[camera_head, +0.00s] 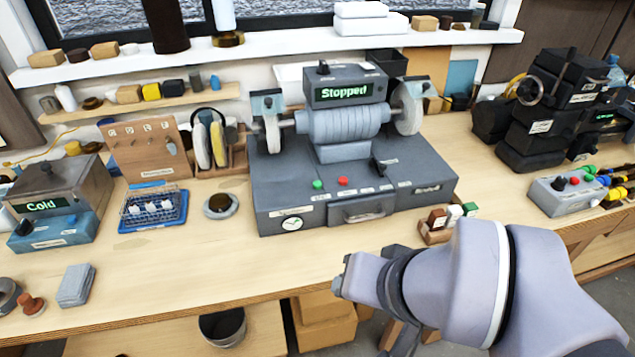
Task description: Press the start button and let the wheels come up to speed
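The grinding and polishing machine (420,170) stands at the middle of the bench. Its display (343,91) reads "Stopped". A green button (318,185) and a red button (343,181) sit side by side on its front; the labels below them are too small to read. One wheel (272,133) is at the left end of the shaft and another wheel (408,108) at the right end. My gripper (341,277) is in front of the machine, near the bench's front edge, apart from the buttons. Its fingers are too small and angled to show whether they are open.
A black lever (378,166) stands right of the buttons. A small block rack (436,228) sits at the machine's right front corner. A round dish (220,205) and a blue tray (154,222) lie left of it.

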